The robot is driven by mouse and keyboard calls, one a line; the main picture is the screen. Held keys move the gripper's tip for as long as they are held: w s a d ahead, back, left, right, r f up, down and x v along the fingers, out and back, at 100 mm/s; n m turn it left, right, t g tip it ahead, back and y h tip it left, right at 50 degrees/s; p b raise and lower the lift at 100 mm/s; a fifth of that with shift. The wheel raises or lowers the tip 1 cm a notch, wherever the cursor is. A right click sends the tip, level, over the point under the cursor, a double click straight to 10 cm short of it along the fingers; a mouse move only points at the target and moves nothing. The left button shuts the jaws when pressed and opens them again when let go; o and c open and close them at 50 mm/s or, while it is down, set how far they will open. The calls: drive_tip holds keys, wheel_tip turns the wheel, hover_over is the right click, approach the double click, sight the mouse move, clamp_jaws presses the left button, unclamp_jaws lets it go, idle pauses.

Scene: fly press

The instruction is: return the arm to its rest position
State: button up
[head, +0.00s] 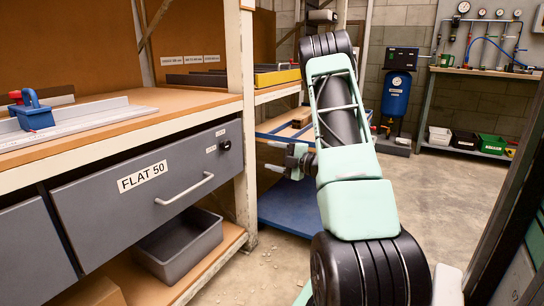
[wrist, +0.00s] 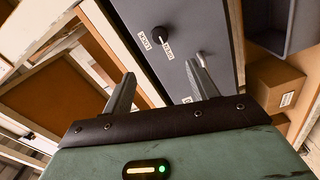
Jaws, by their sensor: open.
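My arm rises in the middle of the head view and bends over at the top. My gripper (head: 272,158) hangs at the arm's left side, in front of the shelving and apart from the bench. In the wrist view my gripper (wrist: 164,66) has its two fingers spread wide with nothing between them. Beyond the fingers is the grey drawer (wrist: 205,28) with its black knob and small labels. In the head view the drawer (head: 150,185), labelled FLAT 50, looks shut, and its handle is free of the gripper.
A wooden bench top (head: 120,125) carries a blue tool (head: 33,113) at left. A grey bin (head: 180,245) sits on the shelf below, and a cardboard box (wrist: 275,85) shows in the wrist view. A steel post (head: 240,110) stands near my gripper. Floor (head: 440,185) is clear at right.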

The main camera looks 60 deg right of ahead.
idle(0.3)
drive_tip(key=w+a+r+m+g, duration=0.2)
drive_tip(key=w+a+m+g, duration=0.1)
drive_tip(key=w+a, duration=1)
drive_tip(key=w+a+m+g, duration=0.2)
drive_tip(key=a, duration=0.9)
drive_tip(key=s+a+f+m+g, duration=0.1)
drive_tip(key=s+a+g, duration=0.1)
drive_tip(key=s+a, duration=0.5)
drive_tip(key=s+a+m+g, duration=0.1)
drive_tip(key=s+a+g, duration=0.2)
drive_tip(key=a, duration=0.7)
drive_tip(key=s+a+f+m+g, duration=0.1)
drive_tip(key=s+a+g, duration=0.1)
drive_tip(key=s+a, duration=0.5)
drive_tip(key=s+a+g, duration=0.3)
drive_tip(key=s+a, duration=0.1)
drive_tip(key=s, duration=0.5)
drive_tip(key=s+a+g, duration=0.3)
drive_tip(key=s+a, duration=0.1)
drive_tip(key=s, duration=0.5)
wheel_tip(320, 180, up, 36)
drive_tip(key=s+p, duration=0.1)
drive_tip(key=p, duration=3.5)
drive_tip(key=shift+h, duration=0.3)
